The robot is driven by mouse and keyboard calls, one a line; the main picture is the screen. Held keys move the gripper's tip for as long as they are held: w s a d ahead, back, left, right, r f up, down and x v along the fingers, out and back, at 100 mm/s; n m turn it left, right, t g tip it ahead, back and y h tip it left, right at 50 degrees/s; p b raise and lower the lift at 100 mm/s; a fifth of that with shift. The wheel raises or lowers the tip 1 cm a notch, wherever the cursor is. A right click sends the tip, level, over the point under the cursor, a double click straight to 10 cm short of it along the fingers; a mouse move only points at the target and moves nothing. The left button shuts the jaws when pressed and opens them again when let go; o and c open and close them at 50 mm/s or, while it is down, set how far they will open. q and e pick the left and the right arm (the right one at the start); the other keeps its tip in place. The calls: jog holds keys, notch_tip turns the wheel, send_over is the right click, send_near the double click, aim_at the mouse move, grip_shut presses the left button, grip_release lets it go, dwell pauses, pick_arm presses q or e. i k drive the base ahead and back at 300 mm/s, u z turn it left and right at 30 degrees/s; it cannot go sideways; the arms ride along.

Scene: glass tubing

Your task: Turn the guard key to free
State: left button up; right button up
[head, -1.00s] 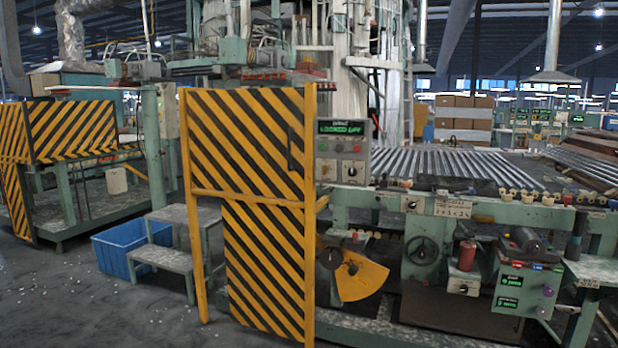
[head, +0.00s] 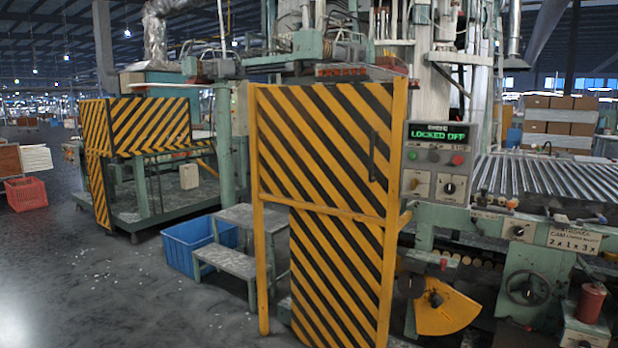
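A grey control box (head: 436,162) stands just right of the striped guard door, with a green-lit display (head: 437,133) reading "LOCKED OFF". Below the display are a green button (head: 433,156) and a red button (head: 457,160). A black rotary knob (head: 449,188), which may be the guard key, sits on a pale plate at the box's lower right; its setting is too small to read. The yellow-and-black guard door (head: 325,150) looks closed and has a dark upright handle (head: 373,157). Neither of my grippers is in view.
Grey steps (head: 240,262) and a blue bin (head: 186,243) stand left of the guard. A yellow fan-shaped plate (head: 447,312) and a handwheel (head: 527,287) are low at the right. A roller bed (head: 550,185) extends right. Open floor lies at the left front.

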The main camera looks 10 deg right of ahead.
aim_at(415, 182)
jog(key=u, duration=0.45)
jog(key=i, duration=1.2)
jog(key=z, duration=0.45)
jog(key=i, duration=1.1)
jog(key=z, duration=1.05)
